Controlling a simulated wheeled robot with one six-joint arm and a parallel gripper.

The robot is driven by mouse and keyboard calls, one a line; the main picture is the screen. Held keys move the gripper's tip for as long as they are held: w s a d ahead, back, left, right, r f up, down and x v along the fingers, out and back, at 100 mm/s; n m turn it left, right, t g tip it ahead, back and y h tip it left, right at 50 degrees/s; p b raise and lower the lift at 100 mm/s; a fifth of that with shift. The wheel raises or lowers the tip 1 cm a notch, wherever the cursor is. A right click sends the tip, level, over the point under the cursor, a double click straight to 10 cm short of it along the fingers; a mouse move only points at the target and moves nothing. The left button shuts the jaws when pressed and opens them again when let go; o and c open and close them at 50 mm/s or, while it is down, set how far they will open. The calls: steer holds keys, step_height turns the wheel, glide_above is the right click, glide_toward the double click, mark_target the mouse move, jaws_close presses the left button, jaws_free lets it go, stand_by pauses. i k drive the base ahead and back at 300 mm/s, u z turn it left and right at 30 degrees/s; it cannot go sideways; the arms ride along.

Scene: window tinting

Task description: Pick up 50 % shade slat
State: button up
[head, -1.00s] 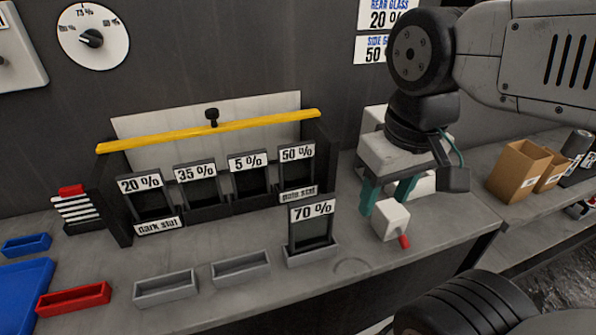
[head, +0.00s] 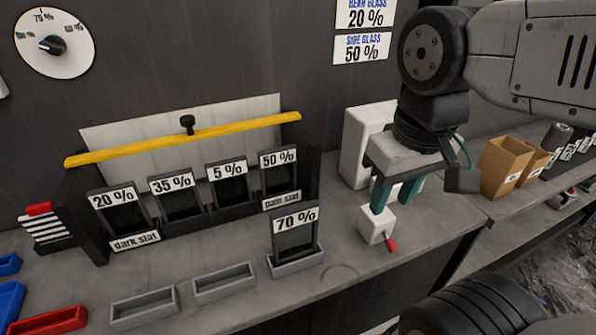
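The 50 % shade slat (head: 281,178) is a dark framed plate with a white label. It stands upright at the right end of the rack row, behind a small "pale slat" sign (head: 282,200). My gripper (head: 393,198) points down, to the right of the slat and apart from it, with green fingers. A white block with a red tip (head: 376,225) shows right at the fingertips. I cannot tell whether the fingers touch it or stand in front of it. A gap shows between the fingers.
The 20 % (head: 120,214), 35 % (head: 178,198) and 5 % (head: 229,187) slats share the rack under a yellow bar (head: 190,138). The 70 % slat (head: 295,235) stands in a grey holder in front. Empty grey trays (head: 224,283) line the front edge. Cardboard boxes (head: 505,167) stand right.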

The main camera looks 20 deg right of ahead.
mark_target(278, 166)
steer(key=z, duration=2.75)
steer(key=k, duration=1.8)
steer(key=u, duration=1.8)
steer(key=i, duration=0.2)
steer(key=u, duration=0.2)
